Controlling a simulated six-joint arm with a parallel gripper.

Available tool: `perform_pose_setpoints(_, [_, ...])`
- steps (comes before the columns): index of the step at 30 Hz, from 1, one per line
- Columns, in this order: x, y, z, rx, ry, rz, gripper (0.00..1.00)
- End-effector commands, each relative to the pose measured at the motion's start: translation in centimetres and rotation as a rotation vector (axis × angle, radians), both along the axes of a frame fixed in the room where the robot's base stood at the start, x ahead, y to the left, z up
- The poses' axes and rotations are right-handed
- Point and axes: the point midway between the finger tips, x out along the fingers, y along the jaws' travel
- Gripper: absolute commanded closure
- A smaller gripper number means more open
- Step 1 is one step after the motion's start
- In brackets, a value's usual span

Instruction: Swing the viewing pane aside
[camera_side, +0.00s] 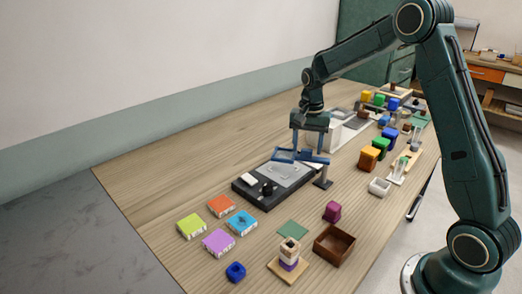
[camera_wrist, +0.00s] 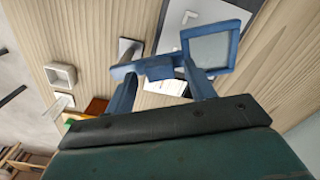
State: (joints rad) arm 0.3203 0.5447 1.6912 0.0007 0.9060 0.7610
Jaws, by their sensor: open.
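The viewing pane (camera_side: 284,155) is a clear pane in a blue frame, on a blue bar reaching sideways from a dark upright post (camera_side: 323,173). It hangs over the left-rear part of a dark tray with a grey plate (camera_side: 290,176). In the wrist view the framed pane (camera_wrist: 210,49) is at upper right, with a small blue block (camera_wrist: 160,69) on its bar. My gripper (camera_side: 308,148) is open above the bar. In the wrist view its two blue fingers (camera_wrist: 160,85) stand apart on either side of the block; contact cannot be told.
Coloured tiles (camera_side: 220,206) lie in front of the tray. A stacked tower (camera_side: 290,253), a brown box (camera_side: 334,245) and a purple block (camera_side: 332,211) stand at the front right. Coloured blocks (camera_side: 375,150) crowd the right rear. The table's left side is clear.

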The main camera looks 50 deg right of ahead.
Motion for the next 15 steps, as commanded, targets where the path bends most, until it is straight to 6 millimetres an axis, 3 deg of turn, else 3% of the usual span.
perform_pose_setpoints(14, [0.0,0.0,-1.01,0.0,0.0,0.0,0.45])
perform_pose_setpoints(15, [0.0,0.0,-1.0,0.0,0.0,0.0,0.53])
